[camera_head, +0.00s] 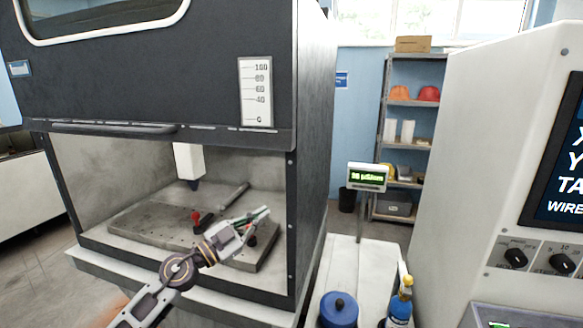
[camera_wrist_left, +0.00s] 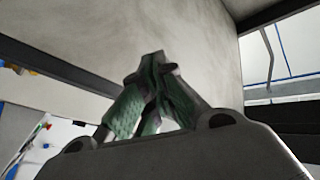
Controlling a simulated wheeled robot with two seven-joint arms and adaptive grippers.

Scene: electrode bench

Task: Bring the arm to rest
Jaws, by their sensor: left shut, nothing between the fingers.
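My left arm comes in from the bottom left in the head view. Its gripper (camera_head: 262,214) is at the front opening of the dark machine (camera_head: 160,75), in front of the grey worktable plate (camera_head: 130,222). The green-padded fingertips meet, and nothing shows between them. The left wrist view shows the same fingers (camera_wrist_left: 155,65) closed together against a plain grey wall. My right gripper is in neither view.
A white machine head (camera_head: 188,160) hangs above the plate, near a red-knobbed clamp (camera_head: 196,216). A blue jar (camera_head: 338,309) and a bottle (camera_head: 400,304) stand on the white bench (camera_head: 358,268) at right. A control cabinet (camera_head: 480,130) stands further right.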

